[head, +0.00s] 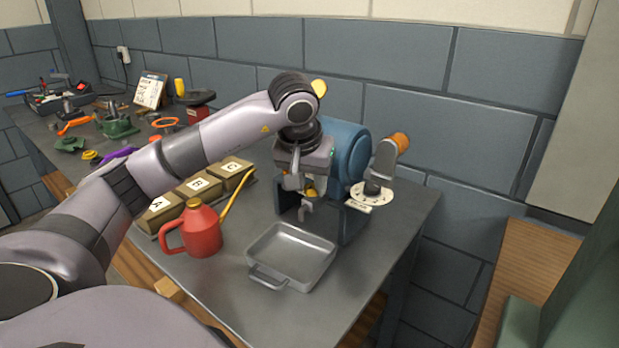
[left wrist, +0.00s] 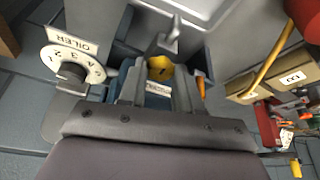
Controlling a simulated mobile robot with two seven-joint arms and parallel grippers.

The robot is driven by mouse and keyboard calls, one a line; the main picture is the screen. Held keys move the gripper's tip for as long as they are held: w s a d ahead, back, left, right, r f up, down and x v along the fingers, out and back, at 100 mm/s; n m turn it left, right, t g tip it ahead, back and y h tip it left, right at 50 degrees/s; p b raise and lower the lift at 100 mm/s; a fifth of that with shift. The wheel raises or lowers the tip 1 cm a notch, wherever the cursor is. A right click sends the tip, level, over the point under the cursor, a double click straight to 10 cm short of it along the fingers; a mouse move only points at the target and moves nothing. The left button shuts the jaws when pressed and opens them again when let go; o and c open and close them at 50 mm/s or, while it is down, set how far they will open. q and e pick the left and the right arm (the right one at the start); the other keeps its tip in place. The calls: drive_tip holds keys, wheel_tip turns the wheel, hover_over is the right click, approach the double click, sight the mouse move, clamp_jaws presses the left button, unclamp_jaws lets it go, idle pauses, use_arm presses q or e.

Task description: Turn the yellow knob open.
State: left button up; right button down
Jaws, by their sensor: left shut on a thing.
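The blue machine casing (head: 349,155) stands at the back of the grey table on a dark stand. The yellow knob (head: 311,190) is on its front, mostly covered by my left gripper (head: 307,186). In the left wrist view the yellow knob (left wrist: 160,68) sits between the two fingers of my left gripper (left wrist: 158,80), which is shut on it. A grey spout (head: 306,209) shows below the knob. A grey tray (head: 322,268) with a handle lies in front of the casing. My right gripper is not in view.
A white numbered dial (head: 372,194) with a dark knob and an OILER label is right of the casing. A red oil can (head: 201,232) with a long yellow spout stands left of the tray. Lettered boxes (head: 198,187) are behind it. The table's front right is clear.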

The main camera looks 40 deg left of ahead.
use_arm(q)
drive_tip(key=n+p, duration=0.1)
drive_tip(key=n, duration=0.1)
drive_tip(key=n+y+p, duration=0.1)
drive_tip(key=n, duration=0.1)
drive_tip(key=shift+w+d+r+g+y, duration=0.2)
drive_tip(key=shift+g+y, duration=0.1)
drive_tip(key=shift+g, duration=0.1)
drive_tip(key=n+g+p, duration=0.1)
drive_tip(key=n, duration=0.1)
drive_tip(key=n+y+p, duration=0.1)
drive_tip(key=n, duration=0.2)
drive_tip(key=shift+w+d+f+n+g+p, duration=0.1)
drive_tip(key=shift+w+n+g+p, duration=0.1)
drive_tip(key=shift+n+g+p, duration=0.15)
drive_tip(key=o, duration=1)
drive_tip(key=shift+s, duration=0.1)
drive_tip(key=shift+o, duration=0.2)
